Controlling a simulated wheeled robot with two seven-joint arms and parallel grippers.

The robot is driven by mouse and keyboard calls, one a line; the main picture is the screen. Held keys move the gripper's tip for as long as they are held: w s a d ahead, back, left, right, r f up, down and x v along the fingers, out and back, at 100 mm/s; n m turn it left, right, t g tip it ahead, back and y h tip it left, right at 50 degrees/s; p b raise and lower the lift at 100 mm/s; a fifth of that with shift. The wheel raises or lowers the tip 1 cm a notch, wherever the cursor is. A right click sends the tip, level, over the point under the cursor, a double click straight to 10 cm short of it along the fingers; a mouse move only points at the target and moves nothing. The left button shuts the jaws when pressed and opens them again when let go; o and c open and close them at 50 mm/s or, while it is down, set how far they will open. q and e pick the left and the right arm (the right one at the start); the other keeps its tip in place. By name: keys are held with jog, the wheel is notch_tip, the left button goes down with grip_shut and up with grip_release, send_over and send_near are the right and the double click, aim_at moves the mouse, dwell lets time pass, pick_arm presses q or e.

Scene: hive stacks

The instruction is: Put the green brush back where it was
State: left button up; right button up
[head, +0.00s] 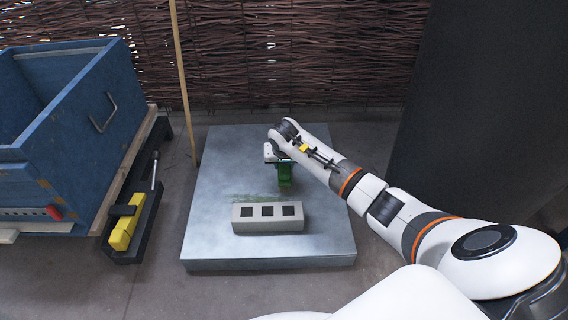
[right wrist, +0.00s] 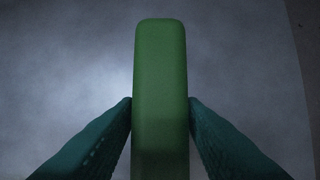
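The green brush (head: 285,180) is at my right gripper (head: 284,164), over the far right part of the metal slab, behind the grey block. In the right wrist view the brush (right wrist: 160,85) stands between the two fingers (right wrist: 160,120), which press on both its sides. The right gripper is shut on it. Whether the brush touches the slab or hangs above it, I cannot tell. A faint green patch (head: 258,198) marks the slab just behind the block. My left gripper is not in view.
The grey block (head: 268,226) with three dark square holes lies on the metal slab (head: 215,190). A blue crate (head: 85,135) stands at the left, beside a black tray with a yellow tool (head: 122,232). A wooden pole (head: 183,80) leans behind. The slab's left part is clear.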

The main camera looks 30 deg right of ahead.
jog(key=o, duration=0.5)
jog(key=shift+c, duration=0.2)
